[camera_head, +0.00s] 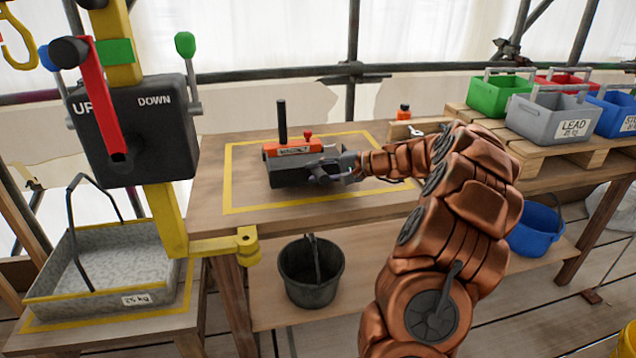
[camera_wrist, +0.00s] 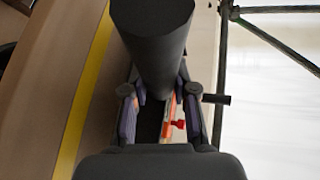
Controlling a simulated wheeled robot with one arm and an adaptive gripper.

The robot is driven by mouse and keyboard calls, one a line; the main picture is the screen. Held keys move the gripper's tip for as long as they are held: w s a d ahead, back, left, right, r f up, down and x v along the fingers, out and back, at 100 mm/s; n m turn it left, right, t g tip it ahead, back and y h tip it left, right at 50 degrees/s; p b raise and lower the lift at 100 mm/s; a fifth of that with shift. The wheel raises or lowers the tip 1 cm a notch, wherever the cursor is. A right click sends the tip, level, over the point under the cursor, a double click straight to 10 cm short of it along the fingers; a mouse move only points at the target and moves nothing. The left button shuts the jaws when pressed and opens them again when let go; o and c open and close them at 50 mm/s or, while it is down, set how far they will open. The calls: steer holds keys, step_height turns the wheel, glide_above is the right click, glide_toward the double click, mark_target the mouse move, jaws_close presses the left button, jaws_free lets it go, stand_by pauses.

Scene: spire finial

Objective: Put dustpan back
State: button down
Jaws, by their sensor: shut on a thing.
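The only dustpan-like thing I see is a dark grey, box-like body with an orange top, a label, a red knob and an upright black post; I take it for the dustpan (camera_head: 290,171). It is on or just above the wooden table, inside a yellow taped outline. My gripper (camera_head: 338,167) is at its right end, shut on it. In the wrist view my gripper (camera_wrist: 160,112) has a finger on each side of a thick dark cylinder (camera_wrist: 155,45), seemingly its handle. The orange part and red knob show beyond. The gripped spot is partly hidden.
A black lever box (camera_head: 135,130) on a yellow post stands at the left, with a grey tray (camera_head: 100,275) below. A pallet (camera_head: 530,140) with colored bins is at the right. A small orange-capped thing (camera_head: 403,112) is at the back. A black bucket (camera_head: 312,280) sits under the table.

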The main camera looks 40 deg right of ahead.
steer(key=shift+s+f, duration=0.1)
steer(key=shift+f, duration=1.75)
steer(key=c, duration=0.9)
jaws_free()
steer(key=shift+d+r, duration=0.1)
steer(key=shift+r, duration=0.1)
steer(key=v, duration=1.2)
steer(key=shift+f, duration=0.1)
